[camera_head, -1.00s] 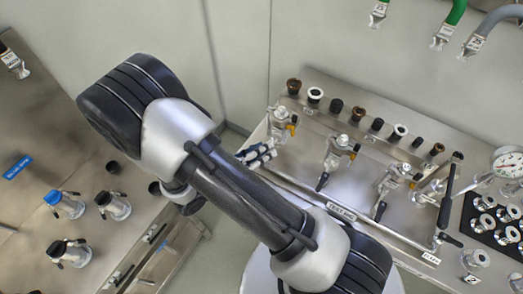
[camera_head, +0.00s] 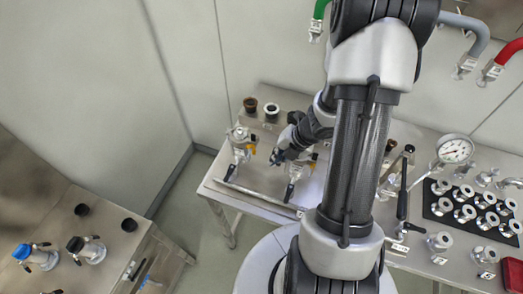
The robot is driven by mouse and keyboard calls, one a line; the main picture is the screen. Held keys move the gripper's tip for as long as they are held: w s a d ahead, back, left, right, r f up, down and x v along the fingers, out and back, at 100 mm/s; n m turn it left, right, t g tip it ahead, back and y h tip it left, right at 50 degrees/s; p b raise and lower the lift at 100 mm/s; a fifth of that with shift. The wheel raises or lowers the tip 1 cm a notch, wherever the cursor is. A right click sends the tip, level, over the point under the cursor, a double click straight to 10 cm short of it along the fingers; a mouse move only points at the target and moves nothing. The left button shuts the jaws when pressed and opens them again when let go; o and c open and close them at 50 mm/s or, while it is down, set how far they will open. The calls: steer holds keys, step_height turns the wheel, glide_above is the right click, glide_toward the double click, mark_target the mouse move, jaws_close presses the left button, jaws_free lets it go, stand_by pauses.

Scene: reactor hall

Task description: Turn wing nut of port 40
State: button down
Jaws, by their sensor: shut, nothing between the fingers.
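Clamped metal ports with orange-tipped parts and dark handles stand on the right steel bench (camera_head: 213,184). The leftmost port (camera_head: 240,143) is in clear view. A second port (camera_head: 296,172) stands to its right, partly hidden by my wrist. I cannot read which one is port 40, and no wing nut can be made out clearly. My gripper (camera_head: 277,157) is small and dark in the view, above the bench between these two ports. It is shut and holds nothing. Whether it touches the second port cannot be told. My arm hides the bench middle.
A pressure gauge (camera_head: 455,150) and a black tray (camera_head: 437,213) of metal flanges are at the right. Hoses (camera_head: 473,42) hang above. Another bench (camera_head: 88,212) with blue- and black-capped fittings stands at the left. A floor gap separates the benches.

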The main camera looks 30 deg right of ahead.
steer(key=s+d+r+t+y, duration=0.2)
steer(key=s+d+r+t, duration=0.1)
steer(key=r, duration=0.5)
steer(key=a+b+x, duration=0.1)
steer(key=b+x, duration=0.1)
steer(key=x, duration=1.1)
steer(key=shift+w+m+b, duration=0.15)
steer(key=shift+m+b, duration=0.15)
steer(key=shift+b, duration=0.05)
steer(key=shift+a, duration=0.15)
steer(key=f+b, duration=0.2)
steer(key=shift+w+a+b, duration=0.1)
steer(key=shift+a+b, duration=0.05)
steer(key=shift+b, duration=0.15)
steer(key=shift+r, duration=0.15)
steer(key=p+v, duration=0.1)
steer(key=v, duration=1.2)
steer(key=shift+w+r, duration=0.15)
steer(key=shift+w, duration=0.15)
